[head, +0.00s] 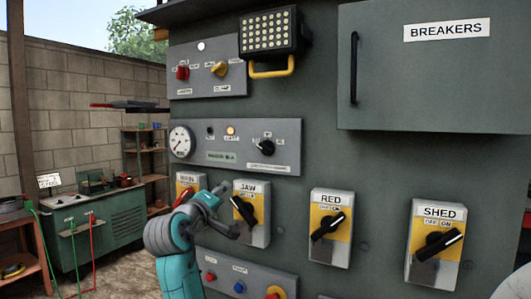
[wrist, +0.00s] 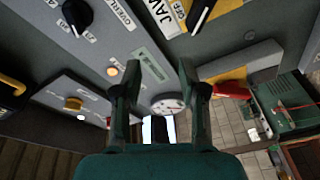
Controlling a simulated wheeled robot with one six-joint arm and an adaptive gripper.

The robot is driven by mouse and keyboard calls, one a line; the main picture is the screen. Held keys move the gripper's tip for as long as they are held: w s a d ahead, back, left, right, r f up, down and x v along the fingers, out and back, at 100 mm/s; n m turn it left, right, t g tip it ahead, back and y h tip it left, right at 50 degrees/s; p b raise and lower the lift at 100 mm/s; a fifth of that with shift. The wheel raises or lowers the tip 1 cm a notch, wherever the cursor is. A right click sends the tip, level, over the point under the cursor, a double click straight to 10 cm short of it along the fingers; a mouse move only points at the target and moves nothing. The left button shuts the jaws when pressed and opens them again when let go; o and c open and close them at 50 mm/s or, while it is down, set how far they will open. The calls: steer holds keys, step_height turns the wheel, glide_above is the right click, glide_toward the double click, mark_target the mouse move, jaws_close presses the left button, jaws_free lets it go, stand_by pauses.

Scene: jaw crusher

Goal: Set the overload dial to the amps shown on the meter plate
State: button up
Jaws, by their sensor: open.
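The overload dial (head: 266,147) is a black knob with small labels around it, on a grey panel. It also shows at the top left of the wrist view (wrist: 75,14), where a white pointer mark is visible; the numbers are too small to read surely. The green meter plate (head: 222,156) sits left of the dial, its lettering blurred, and shows in the wrist view (wrist: 151,65). The round white meter (head: 181,142) is at the panel's left end. My gripper (head: 230,212) is open and empty, below the dial and in front of the JAW switch. Its two fingers (wrist: 158,62) are apart.
The JAW switch (head: 246,212) is close behind my gripper. The RED switch (head: 329,228) and SHED switch (head: 437,245) stand to its right. A lower panel (head: 230,283) with buttons lies below. The yellow-handled lamp (head: 270,32) juts out above the dial.

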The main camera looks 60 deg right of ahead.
mark_target(263, 149)
steer(key=s+d+r+m+g, duration=0.3)
steer(key=s+r, duration=0.3)
steer(key=r, duration=0.5)
steer(key=d, duration=0.7)
steer(key=w+d, duration=0.1)
steer(key=d, duration=0.2)
steer(key=shift+d+r, duration=0.2)
steer(key=shift+d, duration=0.1)
jaws_close()
